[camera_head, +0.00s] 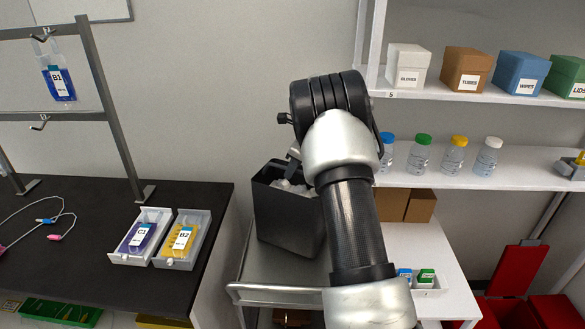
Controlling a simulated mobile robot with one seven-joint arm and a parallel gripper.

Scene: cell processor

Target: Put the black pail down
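The black pail (285,225) is a dark, square-sided bin with crumpled pale contents near its top. It appears slightly tilted, over the grey tray of a cart (258,266). I cannot tell whether its base touches the tray. My arm comes up from the bottom and bends over at the pail's right side, covering part of it. A small grey piece of my gripper (294,157) shows at the pail's top rim. The fingers are mostly hidden behind my wrist, so their grip on the rim is not clear.
A dark bench (105,262) with two bag trays stands left of the cart. Shelves at right hold labelled boxes and capped bottles (421,153). A small rack (428,284) sits on a white surface right of my arm. Red bins (520,300) stand at the lower right.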

